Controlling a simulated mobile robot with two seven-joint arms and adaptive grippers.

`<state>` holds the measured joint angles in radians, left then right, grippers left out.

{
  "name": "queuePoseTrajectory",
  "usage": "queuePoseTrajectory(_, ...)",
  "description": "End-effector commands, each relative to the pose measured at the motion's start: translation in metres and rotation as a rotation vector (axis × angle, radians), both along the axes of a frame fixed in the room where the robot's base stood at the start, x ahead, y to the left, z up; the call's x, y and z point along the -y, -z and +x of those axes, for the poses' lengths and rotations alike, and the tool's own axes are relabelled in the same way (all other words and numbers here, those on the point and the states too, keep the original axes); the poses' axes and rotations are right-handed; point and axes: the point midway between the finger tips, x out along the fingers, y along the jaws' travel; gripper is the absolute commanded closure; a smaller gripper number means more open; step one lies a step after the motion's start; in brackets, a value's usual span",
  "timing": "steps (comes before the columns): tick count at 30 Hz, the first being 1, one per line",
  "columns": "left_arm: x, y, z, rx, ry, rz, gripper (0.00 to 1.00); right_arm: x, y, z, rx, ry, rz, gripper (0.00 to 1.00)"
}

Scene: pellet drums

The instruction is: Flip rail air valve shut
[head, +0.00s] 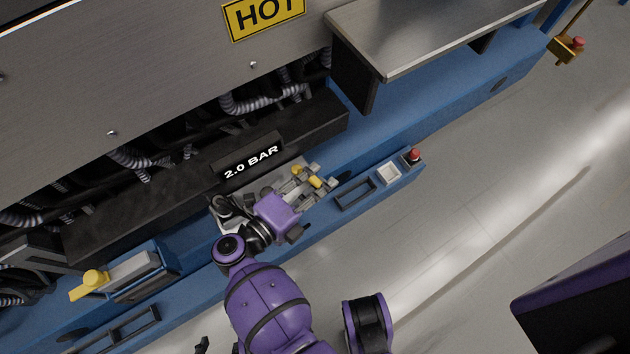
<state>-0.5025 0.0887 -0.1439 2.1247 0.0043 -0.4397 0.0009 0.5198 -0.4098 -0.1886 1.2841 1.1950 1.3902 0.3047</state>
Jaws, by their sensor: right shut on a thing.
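The rail air valve shows as small yellow parts, its yellow handle (316,182) among them, on a pale plate on the blue rail, just right of the black "2.0 BAR" display (250,161). My right gripper (318,180), with a purple body and grey fingers, reaches in from below and is shut on the yellow handle. The fingers and gripper body hide much of the valve, so I cannot tell the exact handle angle. My left gripper is not in view.
A red button (413,155) and a white switch (389,172) are to the right of the valve. A metal shelf (430,35) juts out above. Grey floor (480,230) is open in front.

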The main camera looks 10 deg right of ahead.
Motion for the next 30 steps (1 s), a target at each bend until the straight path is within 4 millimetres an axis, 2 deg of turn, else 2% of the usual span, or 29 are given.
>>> queuePoseTrajectory(14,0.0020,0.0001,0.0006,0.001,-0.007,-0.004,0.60,-0.0004,-0.0008,0.0016,0.002,-0.001,0.001,1.00)
queuePoseTrajectory(15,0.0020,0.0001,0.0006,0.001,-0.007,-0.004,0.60,-0.0004,-0.0008,0.0016,0.002,-0.002,0.001,0.79)
queuePoseTrajectory(16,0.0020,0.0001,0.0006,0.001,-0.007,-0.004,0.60,-0.0003,-0.0008,0.0015,0.002,-0.001,0.001,0.75)
queuePoseTrajectory(30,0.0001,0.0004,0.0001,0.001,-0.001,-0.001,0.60,0.0001,-0.0001,0.0006,0.001,0.001,0.000,0.75)
